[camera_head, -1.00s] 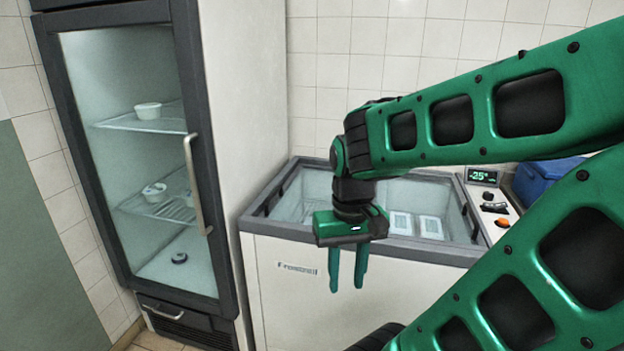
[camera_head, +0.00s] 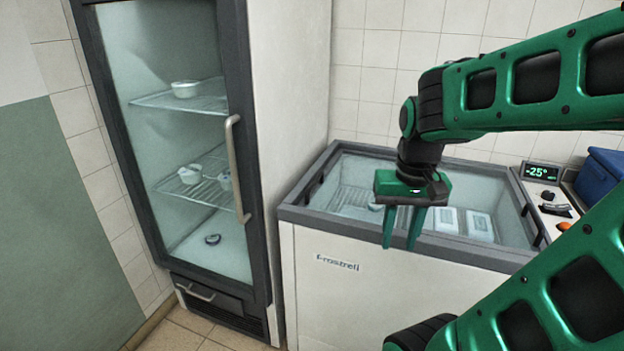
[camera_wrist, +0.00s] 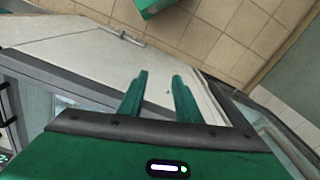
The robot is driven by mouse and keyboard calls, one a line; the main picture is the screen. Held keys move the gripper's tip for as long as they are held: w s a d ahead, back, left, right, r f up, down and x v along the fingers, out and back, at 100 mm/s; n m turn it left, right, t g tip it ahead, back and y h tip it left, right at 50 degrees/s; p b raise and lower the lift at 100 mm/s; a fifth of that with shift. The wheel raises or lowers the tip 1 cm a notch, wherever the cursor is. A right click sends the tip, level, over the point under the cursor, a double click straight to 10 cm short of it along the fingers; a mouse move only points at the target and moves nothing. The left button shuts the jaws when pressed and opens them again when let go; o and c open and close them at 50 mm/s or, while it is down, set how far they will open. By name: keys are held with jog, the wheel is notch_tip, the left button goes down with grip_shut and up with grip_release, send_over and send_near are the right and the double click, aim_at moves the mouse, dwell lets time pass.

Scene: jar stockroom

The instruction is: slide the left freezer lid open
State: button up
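The white chest freezer (camera_head: 345,285) stands right of the upright fridge, with a dark grey rim around its top. Its left lid (camera_head: 345,172) looks like clear glass; I cannot make out its inner edge. A dark bar handle (camera_head: 317,185) shows at the left end. My gripper (camera_head: 400,240) points down in front of the freezer's front rim, right of that handle, with its green fingers apart and empty. In the wrist view the gripper (camera_wrist: 159,80) also shows its fingers apart, with nothing between them. My gripper appears clear of the lid.
The tall glass-door fridge (camera_head: 165,130) stands close at the left, its long handle (camera_head: 237,168) sticking out. A temperature display (camera_head: 541,172) and a blue box (camera_head: 602,180) are at the right. White packs (camera_head: 463,222) lie inside the freezer. Tiled floor (camera_head: 170,338) shows at lower left.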

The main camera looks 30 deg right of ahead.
jog(key=w+d+r+m+t+h, duration=0.1)
jog(key=w+d, duration=0.1)
jog(key=w, duration=0.8)
jog(key=w+d+r+m+t, duration=0.1)
jog(key=w+d+r, duration=0.1)
jog(key=w, duration=0.8)
jog(key=m+t, duration=0.2)
send_near(315, 180)
jog(key=shift+h, duration=0.4)
jog(key=x, duration=0.8)
jog(key=shift+a, duration=0.25)
grip_shut()
jog(key=shift+a, duration=0.3)
jog(key=shift+s+d, duration=0.1)
